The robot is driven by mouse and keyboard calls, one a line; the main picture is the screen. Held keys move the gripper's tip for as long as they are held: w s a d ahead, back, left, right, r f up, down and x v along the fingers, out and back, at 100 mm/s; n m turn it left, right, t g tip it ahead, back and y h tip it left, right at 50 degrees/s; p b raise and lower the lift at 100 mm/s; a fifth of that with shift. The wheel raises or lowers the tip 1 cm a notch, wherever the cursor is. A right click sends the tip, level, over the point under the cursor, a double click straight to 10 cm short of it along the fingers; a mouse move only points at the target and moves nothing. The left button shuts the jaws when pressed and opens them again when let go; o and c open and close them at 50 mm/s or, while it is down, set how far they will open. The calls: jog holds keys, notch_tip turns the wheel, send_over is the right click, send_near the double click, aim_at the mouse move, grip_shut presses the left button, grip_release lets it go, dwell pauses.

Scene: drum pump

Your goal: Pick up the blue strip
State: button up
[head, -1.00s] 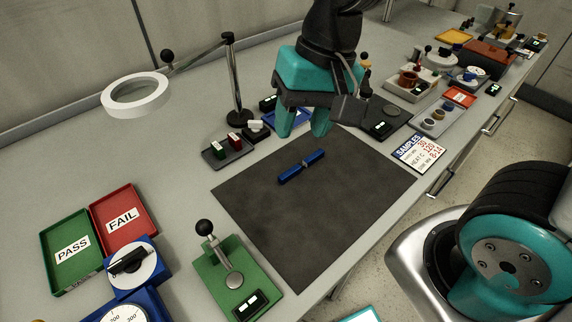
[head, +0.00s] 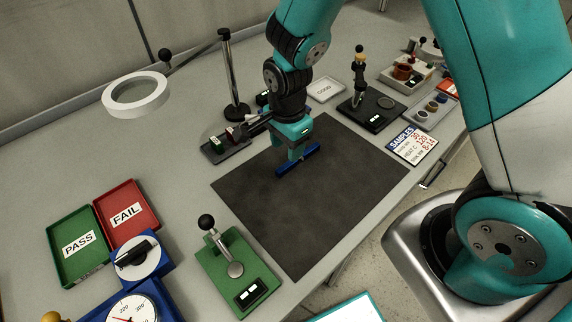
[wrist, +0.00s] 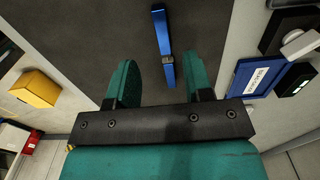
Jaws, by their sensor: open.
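The blue strip (head: 298,160) lies on the dark mat (head: 300,222), near the mat's far side in the head view. In the wrist view the blue strip (wrist: 161,45) runs away from me between the line of my two fingers, with a small grey piece at its middle. My gripper (head: 298,158) is over the strip and hides part of it in the head view. In the wrist view my gripper (wrist: 160,82) has its teal fingers apart, with the strip's near end between them and a gap on both sides. I cannot tell the exact height above it.
A dark tray with small blocks (head: 228,148) stands left of my gripper. A lamp post (head: 232,75) rises behind it. A black device with an upright handle (head: 370,105) stands right. A green lever press (head: 238,270) stands at the front left. The mat's near part is bare.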

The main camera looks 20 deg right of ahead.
aim_at(287, 165)
jog(key=shift+w+f+p, duration=0.15)
jog(key=shift+f+p, duration=0.65)
jog(key=shift+f, duration=2.6)
jog(key=shift+c, duration=0.5)
grip_shut()
